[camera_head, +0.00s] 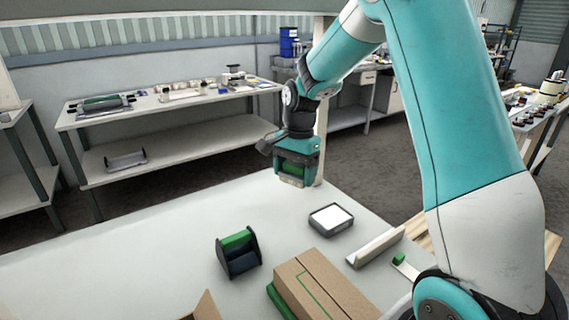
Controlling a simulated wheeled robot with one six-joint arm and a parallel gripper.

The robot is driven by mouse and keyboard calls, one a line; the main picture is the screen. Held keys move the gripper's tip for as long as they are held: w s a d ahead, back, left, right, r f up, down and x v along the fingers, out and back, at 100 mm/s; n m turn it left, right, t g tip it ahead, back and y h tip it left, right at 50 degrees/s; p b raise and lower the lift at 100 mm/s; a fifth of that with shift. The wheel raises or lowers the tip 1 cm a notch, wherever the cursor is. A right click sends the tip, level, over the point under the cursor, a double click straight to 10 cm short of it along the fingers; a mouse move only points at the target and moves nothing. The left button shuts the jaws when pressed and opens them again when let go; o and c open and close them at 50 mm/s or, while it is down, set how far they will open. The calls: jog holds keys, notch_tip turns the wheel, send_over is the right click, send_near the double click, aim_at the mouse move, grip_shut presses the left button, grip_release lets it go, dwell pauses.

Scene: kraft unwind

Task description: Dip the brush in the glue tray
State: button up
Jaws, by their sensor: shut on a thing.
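My gripper (296,174) hangs pointing down above the far edge of the white table. It is shut on the brush (292,169), of which a green part and a pale lower edge show between the fingers. The glue tray (313,222) is a small dark-rimmed tray with a white surface inside. It lies flat on the table, nearer than my gripper and a little to its right in the picture. The brush is raised clear of the tray and does not touch it.
A dark holder with a green roll (238,252) stands left of the tray. A brown carton (322,288) lies in front, with an open flap (205,307) to its left. A pale angled bar (375,247) and a small green-ended piece (404,265) lie right. The table's left side is clear.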

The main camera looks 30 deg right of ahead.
aim_at(333, 218)
jog(key=s+d+f+n+p, duration=0.1)
jog(key=d+f+n, duration=0.1)
jog(key=d+n, duration=0.1)
jog(key=s+d+f+n+p, duration=0.1)
jog(key=d+f+n, duration=0.2)
jog(key=d+n, duration=0.1)
jog(key=d+f+n+h+p, duration=0.1)
jog(key=d+f+n, duration=0.2)
jog(key=n, duration=0.3)
jog(key=shift+s+d+f+g+p, duration=0.3)
jog(key=shift+s+d+g, duration=0.1)
jog(key=shift+d, duration=0.2)
jog(key=shift+d+f+n, duration=0.15)
jog(key=shift+f+n, duration=0.15)
jog(key=shift+f+b, duration=2)
jog(key=shift+f, duration=0.2)
jog(key=shift+s+f, duration=0.1)
jog(key=shift+f, duration=0.6)
jog(key=shift+r+p, duration=1.85)
jog(key=shift+r, duration=0.75)
